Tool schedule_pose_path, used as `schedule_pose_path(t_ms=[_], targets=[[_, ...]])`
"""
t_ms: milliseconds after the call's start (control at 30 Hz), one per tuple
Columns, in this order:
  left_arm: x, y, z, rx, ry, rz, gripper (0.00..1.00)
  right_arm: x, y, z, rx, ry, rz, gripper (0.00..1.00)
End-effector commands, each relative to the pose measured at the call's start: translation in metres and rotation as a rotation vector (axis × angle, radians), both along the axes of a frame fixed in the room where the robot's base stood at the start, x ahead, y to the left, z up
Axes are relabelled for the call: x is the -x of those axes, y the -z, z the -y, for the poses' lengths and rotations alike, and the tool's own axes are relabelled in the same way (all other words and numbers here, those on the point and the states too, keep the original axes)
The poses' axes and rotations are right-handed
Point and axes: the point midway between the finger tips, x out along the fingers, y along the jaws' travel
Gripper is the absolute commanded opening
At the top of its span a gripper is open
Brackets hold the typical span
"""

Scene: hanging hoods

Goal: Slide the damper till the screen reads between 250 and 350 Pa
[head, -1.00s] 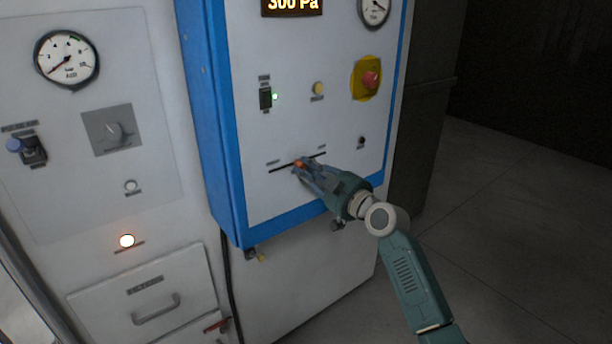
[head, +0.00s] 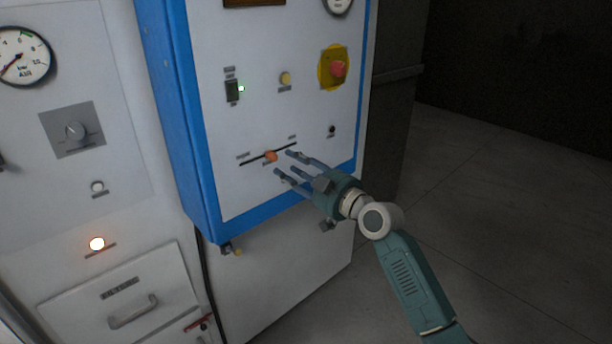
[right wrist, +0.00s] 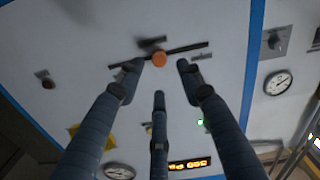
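The damper's orange knob (head: 270,156) sits near the middle of its dark slot (head: 251,161) on the white panel. The knob also shows in the right wrist view (right wrist: 159,59). My right gripper (head: 284,163) is open and empty, its fingers spread just off the knob and pointing at the panel. In the right wrist view, no finger appears closed on the knob. The screen (head: 254,2) is cut off at the top of the head view. In the right wrist view the lit screen (right wrist: 189,164) appears upside down, its digits too small to read surely. My left gripper is not in view.
A red emergency button on a yellow plate (head: 333,68), a yellow button (head: 285,79) and a switch with a green light (head: 232,90) sit above the slot. A grey cabinet with a dial (head: 76,130) and drawer (head: 133,310) stands left. Open floor lies right.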

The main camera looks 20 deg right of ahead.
Motion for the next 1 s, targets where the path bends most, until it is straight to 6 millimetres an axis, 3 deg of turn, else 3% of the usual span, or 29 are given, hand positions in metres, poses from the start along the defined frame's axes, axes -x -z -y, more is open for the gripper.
schedule_pose_path(t_ms=[200, 400, 900, 1000], targets=[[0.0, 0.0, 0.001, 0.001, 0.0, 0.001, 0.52, 0.042, 0.001, 0.015, 0.004, 0.0, -0.001, 0.37], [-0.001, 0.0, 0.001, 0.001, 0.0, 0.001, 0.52, 0.06, 0.0, 0.022, 0.0, 0.001, 0.001, 0.37], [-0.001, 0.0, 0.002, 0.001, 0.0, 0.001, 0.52, 0.062, -0.001, 0.022, -0.001, 0.0, 0.002, 0.37], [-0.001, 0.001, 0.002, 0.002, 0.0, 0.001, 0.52, 0.06, 0.008, 0.024, -0.004, 0.007, -0.012, 0.37]])
